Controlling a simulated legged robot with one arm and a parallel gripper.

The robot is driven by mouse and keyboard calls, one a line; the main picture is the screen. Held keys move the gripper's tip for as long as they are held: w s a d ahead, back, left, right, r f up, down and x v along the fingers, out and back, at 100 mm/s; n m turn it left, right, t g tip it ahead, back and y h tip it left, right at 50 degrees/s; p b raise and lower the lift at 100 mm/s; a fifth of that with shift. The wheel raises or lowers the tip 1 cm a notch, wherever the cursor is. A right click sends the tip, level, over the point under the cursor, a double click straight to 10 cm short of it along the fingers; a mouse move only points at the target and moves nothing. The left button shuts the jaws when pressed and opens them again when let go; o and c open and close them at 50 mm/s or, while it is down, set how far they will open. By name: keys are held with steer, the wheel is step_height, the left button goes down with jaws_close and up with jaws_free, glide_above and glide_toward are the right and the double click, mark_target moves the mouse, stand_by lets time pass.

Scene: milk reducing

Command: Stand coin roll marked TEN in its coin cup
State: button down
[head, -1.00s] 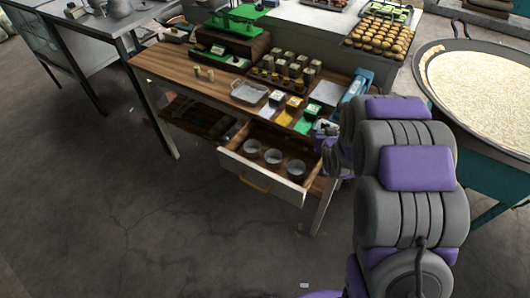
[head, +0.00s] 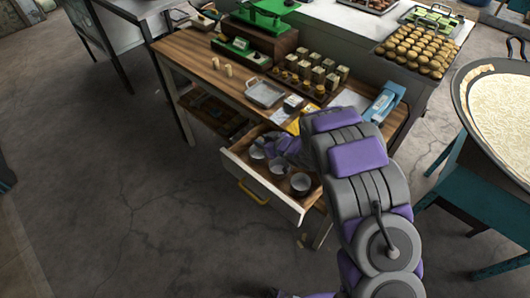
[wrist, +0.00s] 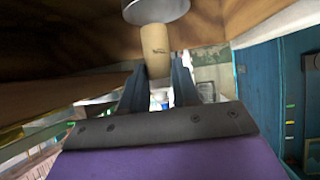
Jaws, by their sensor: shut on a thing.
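My gripper (wrist: 158,68) is shut on a tan coin roll (wrist: 155,45) in the wrist view. The roll bears small dark print, too small to read. A grey metal cup (wrist: 155,9) is at the top of that view, by the roll's far end; I cannot tell whether they touch. In the head view three round coin cups, left (head: 257,152), middle (head: 278,166) and right (head: 300,183), stand in the open drawer (head: 240,171). My gripper is at the drawer's back, largely hidden by my arm. Cup labels cannot be read.
Two small tan rolls (head: 228,70) stand on the wooden table (head: 190,52). A metal tray (head: 265,93), a rack of boxes and jars (head: 300,82), a green scale (head: 262,15) and a blue device (head: 384,103) are there too. Floor left of the drawer is clear.

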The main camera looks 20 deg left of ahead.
mark_target(259, 150)
steer(key=f, duration=0.1)
steer(key=a+f, duration=0.2)
steer(key=f, duration=0.1)
steer(key=shift+a+b, duration=0.25)
steer(key=shift+b, duration=0.05)
steer(key=shift+d+f+b, duration=0.35)
steer(key=shift+d+f, duration=0.45)
steer(key=shift+f, duration=0.15)
steer(key=shift+d+r, duration=0.25)
steer(key=shift+d, duration=0.2)
steer(key=shift+a+f, duration=0.3)
steer(key=shift+a, duration=0.1)
steer(key=c, duration=1.2)
jaws_free()
steer(key=shift+a+f, duration=0.1)
steer(key=shift+a, duration=0.25)
steer(key=shift+o, duration=0.5)
steer(key=shift+a, duration=0.2)
steer(key=shift+d, duration=0.6)
steer(key=shift+a, duration=0.4)
